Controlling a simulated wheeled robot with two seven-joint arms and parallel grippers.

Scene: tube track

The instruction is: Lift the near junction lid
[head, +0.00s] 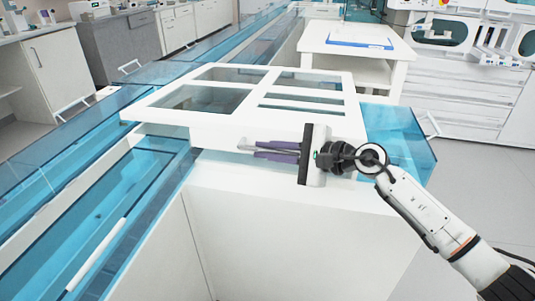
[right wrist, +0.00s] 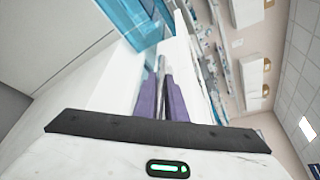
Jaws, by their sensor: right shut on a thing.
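The near junction lid (head: 205,117) is a white frame with several dark panes, in the middle of the head view. It lies over the top of the white junction box (head: 290,225), and its left corner sticks out past the box over the blue track. My right gripper (head: 258,150) is at the lid's near edge, its purple fingers pointing left. It is shut on the lid's near side; the fingers hide the exact grip. In the right wrist view the purple fingers (right wrist: 162,97) are close together with a thin greyish strip between them. My left gripper is not in view.
Blue see-through track walls (head: 80,215) run along the left, and another blue section (head: 400,145) is at the box's right. A white table (head: 350,55) with a blue-edged sheet stands behind the lid. Cabinets line the back. Floor is open at the right.

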